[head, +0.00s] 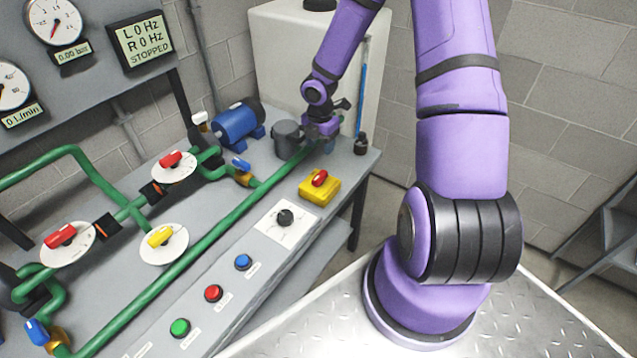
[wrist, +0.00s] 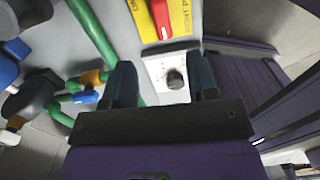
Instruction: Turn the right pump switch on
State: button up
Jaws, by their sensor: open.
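The right pump switch is a yellow box (head: 330,194) with a red handle (head: 320,178), on the right part of the bench. In the wrist view the yellow box (wrist: 183,12) is at the top edge, partly cut off, and shows lettering beginning "RIGHT P". Its red handle (wrist: 159,17) runs up and down in that picture. My gripper (head: 323,138) is behind the switch in the head view, in front of the white tank. In the wrist view my gripper (wrist: 163,75) has its fingers apart with nothing held, and the switch lies beyond them.
A black knob on a white plate (head: 268,228) stands left of the switch. Blue, red and green buttons (head: 180,327) line the bench front. Green pipes, valves and a blue motor (head: 238,124) fill the back. The display (head: 140,40) reads L 0 Hz, R 0 Hz, STOPPED.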

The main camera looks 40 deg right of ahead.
aim_at(320, 175)
jog(key=f, duration=1.2)
jog(key=shift+s+a+f, duration=0.1)
jog(key=shift+s+a, duration=0.1)
jog(key=shift+a, duration=0.05)
jog(key=shift+c, duration=0.4)
jog(key=c, duration=0.8)
jog(key=shift+c, duration=0.2)
